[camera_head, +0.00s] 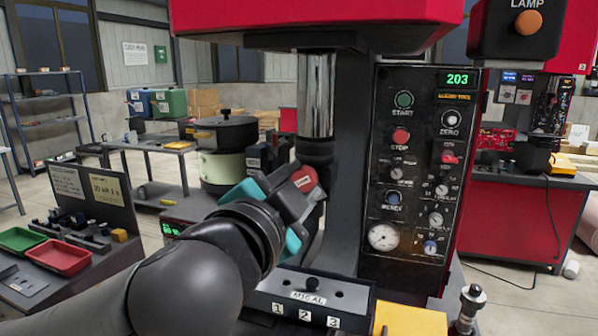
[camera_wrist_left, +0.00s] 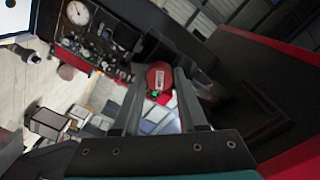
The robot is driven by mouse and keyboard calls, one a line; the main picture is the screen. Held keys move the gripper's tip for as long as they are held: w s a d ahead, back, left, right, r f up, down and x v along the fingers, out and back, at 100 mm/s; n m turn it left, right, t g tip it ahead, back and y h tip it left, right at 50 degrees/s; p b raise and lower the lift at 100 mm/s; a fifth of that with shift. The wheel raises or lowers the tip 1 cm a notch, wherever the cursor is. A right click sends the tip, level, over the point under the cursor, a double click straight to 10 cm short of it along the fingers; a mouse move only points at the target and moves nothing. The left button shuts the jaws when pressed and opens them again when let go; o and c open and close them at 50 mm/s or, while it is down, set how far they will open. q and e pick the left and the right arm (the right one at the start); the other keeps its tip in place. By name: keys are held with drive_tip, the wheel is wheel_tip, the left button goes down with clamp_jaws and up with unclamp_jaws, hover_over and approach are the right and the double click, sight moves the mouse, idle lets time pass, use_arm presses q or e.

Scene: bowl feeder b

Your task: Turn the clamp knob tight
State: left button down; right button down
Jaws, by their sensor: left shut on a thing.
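The clamp knob (camera_head: 304,179) is a round red knob with a small pale label, on the black machine column below the steel cylinder. My left gripper (camera_head: 299,190) reaches in from the lower left and is shut on the knob. In the left wrist view the red knob (camera_wrist_left: 160,75) sits between the tips of the two dark fingers, touching them. The knob's base and part of its side are hidden by the fingers. My right gripper is not in view.
A control panel (camera_head: 413,165) with buttons, dials and a gauge stands right of the knob. The steel cylinder (camera_head: 318,95) hangs just above. A numbered fixture block (camera_head: 308,296) lies below. Red and green trays (camera_head: 62,257) stand at left.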

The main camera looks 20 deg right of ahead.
use_arm(q)
drive_tip(key=m+p, duration=0.3)
drive_tip(key=m, duration=0.2)
drive_tip(key=shift+r+m, duration=0.15)
drive_tip(key=shift+m, duration=0.25)
drive_tip(key=shift+w, duration=0.1)
idle(0.3)
drive_tip(key=shift+c, duration=2.2)
unclamp_jaws()
drive_tip(key=shift+a, duration=0.1)
